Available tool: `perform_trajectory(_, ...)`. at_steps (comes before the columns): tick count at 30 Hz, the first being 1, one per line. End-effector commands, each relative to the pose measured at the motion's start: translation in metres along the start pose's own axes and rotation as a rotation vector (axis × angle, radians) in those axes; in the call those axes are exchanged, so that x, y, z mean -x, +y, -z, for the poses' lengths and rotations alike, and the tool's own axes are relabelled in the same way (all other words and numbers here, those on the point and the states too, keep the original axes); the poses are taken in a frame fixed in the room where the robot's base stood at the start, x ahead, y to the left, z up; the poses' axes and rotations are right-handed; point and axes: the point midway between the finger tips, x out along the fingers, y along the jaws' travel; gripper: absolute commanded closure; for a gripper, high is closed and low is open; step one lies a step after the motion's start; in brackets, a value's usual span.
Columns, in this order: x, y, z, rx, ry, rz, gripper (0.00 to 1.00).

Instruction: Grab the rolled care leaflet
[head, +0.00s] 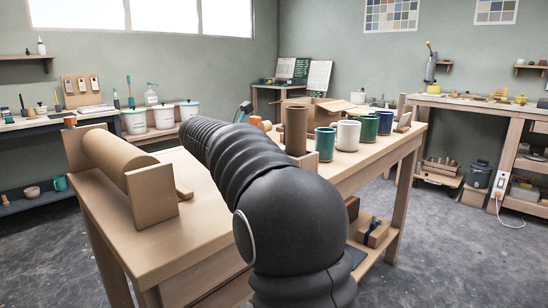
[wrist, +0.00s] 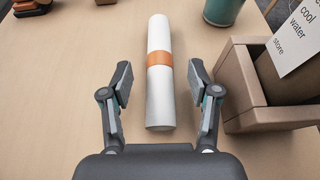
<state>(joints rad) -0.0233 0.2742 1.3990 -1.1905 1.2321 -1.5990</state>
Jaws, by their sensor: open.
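The rolled care leaflet (wrist: 160,98) is a white paper roll with an orange band around its middle. It lies on the wooden table in the wrist view, its long side running away from me. My gripper (wrist: 160,82) is open, with one finger on each side of the roll and a visible gap to both. The near end of the roll lies between the fingers and the palm. In the head view my own arm hides the leaflet and the gripper.
A brown holder (wrist: 244,98) with a tagged brown cylinder stands close right of my gripper. A teal cup (wrist: 223,10) is beyond it. In the head view, several cups, including a white one (head: 347,135), stand along the table (head: 182,236). A paper roll stand (head: 150,197) is at left.

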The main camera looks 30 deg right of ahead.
Motion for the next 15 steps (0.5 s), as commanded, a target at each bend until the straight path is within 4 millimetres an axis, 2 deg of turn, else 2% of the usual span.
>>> perform_trajectory(1,-0.009,0.001,0.003,0.001,0.001,0.002,0.39)
perform_trajectory(5,-0.025,0.000,0.001,0.000,0.000,0.001,0.39)
perform_trajectory(12,-0.028,0.001,0.001,0.000,0.000,-0.001,0.39)
perform_trajectory(13,-0.028,0.001,0.001,0.000,0.000,-0.001,0.42)
perform_trajectory(15,-0.028,0.001,0.001,0.000,0.000,-0.001,0.59)
